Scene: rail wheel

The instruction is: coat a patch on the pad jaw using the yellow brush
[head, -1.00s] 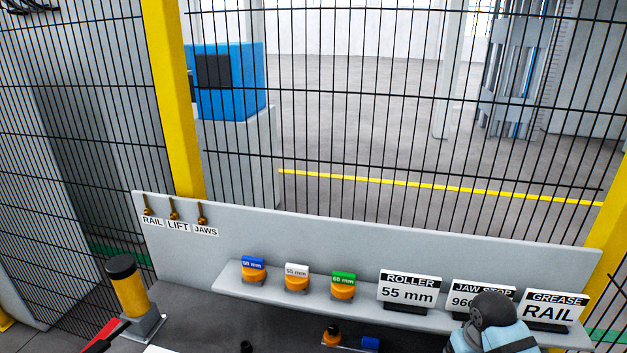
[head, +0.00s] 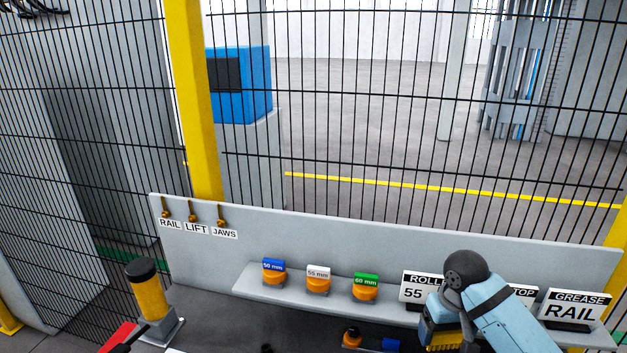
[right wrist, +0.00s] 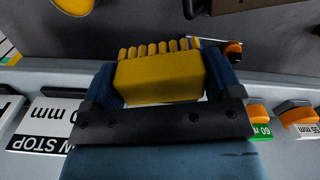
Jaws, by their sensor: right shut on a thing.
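My right gripper (head: 443,336) is low at the right of the head view, in front of the sign shelf. In the right wrist view my right gripper (right wrist: 165,78) is shut on the yellow brush (right wrist: 160,80), a yellow block with a row of rounded yellow tufts on its far edge. A part of the yellow brush (head: 440,347) shows at the bottom of the head view. The brush is held in the air, and I see it touching nothing. I cannot make out the pad jaw in either view. My left gripper is out of view.
A grey shelf (head: 335,298) carries orange pieces with blue (head: 273,265), white (head: 318,272) and green (head: 366,280) tags, plus signs, including GREASE RAIL (head: 572,309). A yellow post with black cap (head: 150,295) stands left. Mesh fencing is behind.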

